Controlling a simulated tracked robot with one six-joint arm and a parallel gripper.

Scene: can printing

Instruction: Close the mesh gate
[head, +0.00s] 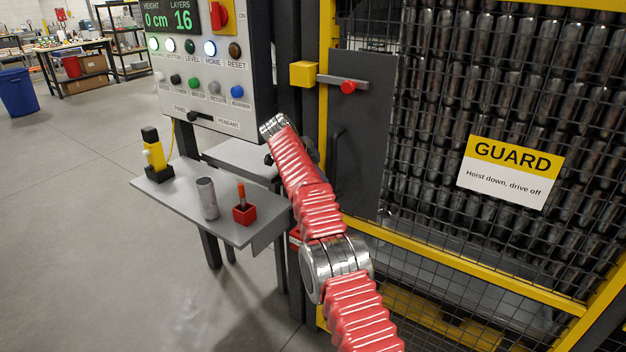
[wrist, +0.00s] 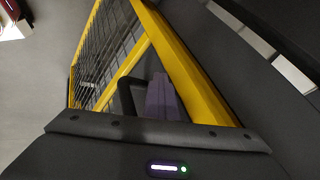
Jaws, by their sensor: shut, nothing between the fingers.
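The mesh gate (head: 430,190) has a yellow frame, black wire mesh and a dark plate (head: 362,125) at its left side. A dark upright handle (head: 336,155) is on the plate. A grey bar with a red knob (head: 348,87) reaches from a yellow block (head: 303,74) across the plate. I cannot tell whether the gate sits fully against its post. In the wrist view, my gripper (wrist: 163,98) is shut and empty, beside a dark curved handle-like part (wrist: 128,96) and the yellow frame (wrist: 185,65). Contact is unclear. In the head view my arm hides the gripper's tips.
A control panel (head: 205,65) stands left of the gate. Below it a grey shelf (head: 170,193) holds a can (head: 207,198), a red holder (head: 244,214) and a yellow-black device (head: 153,154). Several dark cans stand behind the mesh.

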